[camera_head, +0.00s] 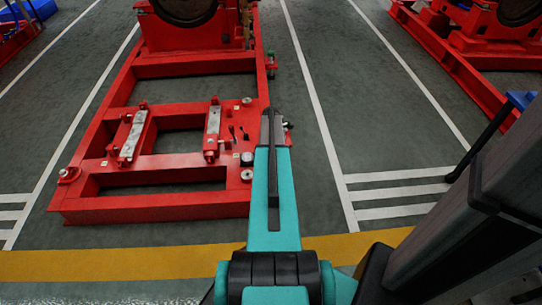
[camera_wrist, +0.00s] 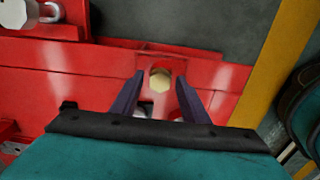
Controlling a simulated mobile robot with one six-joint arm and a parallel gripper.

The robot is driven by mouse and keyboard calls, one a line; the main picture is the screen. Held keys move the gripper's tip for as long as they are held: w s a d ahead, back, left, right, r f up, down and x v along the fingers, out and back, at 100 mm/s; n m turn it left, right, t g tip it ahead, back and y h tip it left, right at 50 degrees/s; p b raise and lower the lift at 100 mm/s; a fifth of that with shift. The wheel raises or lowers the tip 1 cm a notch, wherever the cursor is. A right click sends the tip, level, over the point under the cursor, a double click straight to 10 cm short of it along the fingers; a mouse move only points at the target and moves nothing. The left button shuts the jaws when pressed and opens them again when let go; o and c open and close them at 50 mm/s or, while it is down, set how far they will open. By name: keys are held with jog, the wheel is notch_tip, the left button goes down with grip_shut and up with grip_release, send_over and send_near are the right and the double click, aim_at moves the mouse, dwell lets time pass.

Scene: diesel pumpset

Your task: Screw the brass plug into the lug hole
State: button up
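In the wrist view, the brass plug (camera_wrist: 160,80) shows a pale yellow, six-sided face against a small red lug (camera_wrist: 178,69) on the red frame. My gripper (camera_wrist: 160,77) has its two dark fingers spread on either side of the plug. Red shows between the plug and each fingertip, so the gripper looks open and not touching it. The lug hole is hidden behind the plug, and I cannot tell how deep the plug sits. In the head view, my teal arm reaches to the frame's right edge and hides the plug and fingers.
The red base frame (camera_head: 150,210) fills the left of the head view, with two grey-topped mounting blocks (camera_head: 133,136) (camera_head: 213,125). A white cylinder and metal ring (camera_wrist: 46,14) sit at upper left in the wrist view. Grey floor (camera_head: 325,215) right of the frame is clear.

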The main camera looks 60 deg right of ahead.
grip_shut()
jog(key=shift+f+p, duration=0.1)
jog(key=shift+p, duration=0.4)
dwell(1.1)
jog(key=m, duration=1.6)
jog(key=shift+d, duration=0.1)
jog(key=m, duration=0.6)
jog(key=shift+s+d+m, duration=0.1)
jog(key=shift+m, duration=1)
